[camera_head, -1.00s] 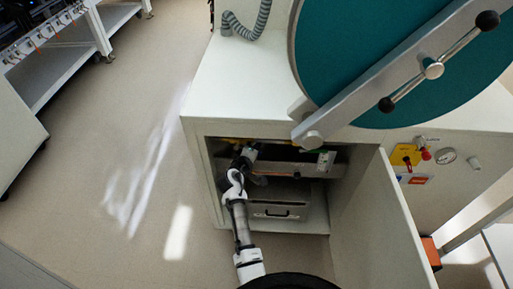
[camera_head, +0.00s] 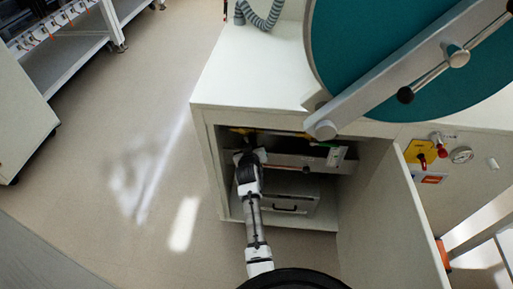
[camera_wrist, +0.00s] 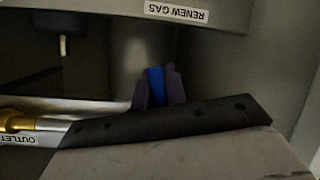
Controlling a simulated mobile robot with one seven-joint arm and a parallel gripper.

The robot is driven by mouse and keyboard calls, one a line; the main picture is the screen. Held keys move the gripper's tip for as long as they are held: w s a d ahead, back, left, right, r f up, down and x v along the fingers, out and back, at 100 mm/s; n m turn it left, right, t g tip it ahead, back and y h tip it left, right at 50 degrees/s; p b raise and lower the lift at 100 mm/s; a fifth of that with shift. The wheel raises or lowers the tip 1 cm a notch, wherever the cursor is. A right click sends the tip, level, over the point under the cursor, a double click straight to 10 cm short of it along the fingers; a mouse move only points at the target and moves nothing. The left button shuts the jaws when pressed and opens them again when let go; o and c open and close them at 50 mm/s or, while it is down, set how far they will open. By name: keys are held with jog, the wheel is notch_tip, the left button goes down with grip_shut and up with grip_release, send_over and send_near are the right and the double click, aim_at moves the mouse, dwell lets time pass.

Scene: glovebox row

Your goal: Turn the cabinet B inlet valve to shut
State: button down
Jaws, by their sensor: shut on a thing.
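My gripper (camera_wrist: 157,92) is shut on a blue handle (camera_wrist: 155,82) in the wrist view. Only a narrow upright strip of the handle shows between the two dark fingers. I cannot read a label for this handle, and the valve body and the lever's angle are hidden. In the head view my arm reaches into the open bay under the white cabinet (camera_head: 262,75), and the fingers are hidden there behind my wrist.
An open door (camera_head: 395,215) stands right of the bay. A drawer box (camera_head: 290,208) sits low inside. A brass-ended pipe with an OUTLET label (camera_wrist: 17,139) and a RENEW GAS label (camera_wrist: 176,13) show upside down in the wrist view.

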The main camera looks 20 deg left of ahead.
jog(key=shift+s+a+f+m+y+b, duration=0.1)
jog(key=shift+s+a+m+y+b, duration=0.1)
jog(key=shift+a+m+y, duration=0.35)
jog(key=shift+s+a+f+m+y+b, duration=0.1)
jog(key=shift+s+a+m+y+b, duration=0.1)
jog(key=shift+a+m+y, duration=0.3)
jog(key=shift+a+r, duration=0.1)
jog(key=c, duration=1.4)
grip_release()
jog(key=shift+c, duration=0.2)
jog(key=v, duration=1.3)
jog(key=shift+s+r, duration=0.25)
jog(key=shift+r, duration=0.05)
jog(key=shift+s, duration=0.1)
